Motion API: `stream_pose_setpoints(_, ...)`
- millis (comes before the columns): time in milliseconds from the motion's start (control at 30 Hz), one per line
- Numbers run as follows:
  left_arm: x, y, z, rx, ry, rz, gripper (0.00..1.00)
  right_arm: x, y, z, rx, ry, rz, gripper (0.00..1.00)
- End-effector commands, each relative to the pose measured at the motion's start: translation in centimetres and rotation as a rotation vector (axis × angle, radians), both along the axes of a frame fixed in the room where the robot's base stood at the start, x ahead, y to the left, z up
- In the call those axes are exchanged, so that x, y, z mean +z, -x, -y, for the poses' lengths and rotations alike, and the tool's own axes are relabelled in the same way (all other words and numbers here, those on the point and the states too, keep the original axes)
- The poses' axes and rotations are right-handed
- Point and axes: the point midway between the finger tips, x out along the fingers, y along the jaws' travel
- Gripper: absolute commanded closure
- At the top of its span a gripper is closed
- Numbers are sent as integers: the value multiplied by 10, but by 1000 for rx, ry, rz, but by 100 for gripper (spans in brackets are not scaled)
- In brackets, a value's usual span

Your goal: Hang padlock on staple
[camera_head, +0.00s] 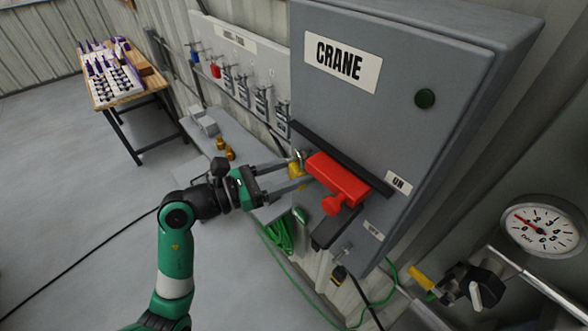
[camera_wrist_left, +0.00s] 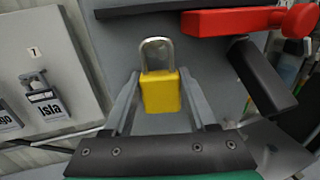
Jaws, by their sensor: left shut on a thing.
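A yellow padlock (camera_wrist_left: 160,92) with a silver shackle (camera_wrist_left: 156,46) is between the fingers of my left gripper (camera_wrist_left: 158,100). It is upright with the shackle up, in front of the grey cabinet face. In the head view the padlock (camera_head: 296,171) and my left gripper (camera_head: 295,173) are just left of the red handle (camera_head: 338,179). The handle also shows in the left wrist view (camera_wrist_left: 235,22), up and right of the padlock. I cannot make out the staple clearly. My right gripper is out of view.
The grey CRANE cabinet (camera_head: 420,125) carries a black bar and a black block (camera_head: 332,228) around the handle. A board with hanging tagged locks (camera_head: 245,85) is behind. Brass pieces (camera_head: 229,152) stand on a shelf. A gauge (camera_head: 543,226) and valve are at the right.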

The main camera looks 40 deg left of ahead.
Motion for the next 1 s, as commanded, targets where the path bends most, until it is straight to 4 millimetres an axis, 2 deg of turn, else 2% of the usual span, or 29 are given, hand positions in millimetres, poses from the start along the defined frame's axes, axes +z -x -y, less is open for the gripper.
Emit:
stream_pose_setpoints(67,0,0,0,0,0,1,74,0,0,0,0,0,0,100)
stream_pose_setpoints(100,0,0,0,0,0,1,37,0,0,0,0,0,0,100)
stream_pose_setpoints(267,0,0,0,0,0,1,9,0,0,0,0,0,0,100)
stream_pose_setpoints(533,0,0,0,0,0,0,8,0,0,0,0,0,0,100)
stream_pose_setpoints(667,-1,8,-4,3,0,1,8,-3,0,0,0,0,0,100)
stream_pose_setpoints(767,-2,23,-10,5,-1,3,8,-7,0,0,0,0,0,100)
stream_pose_setpoints(1000,-2,78,-30,8,-1,3,8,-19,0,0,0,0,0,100)
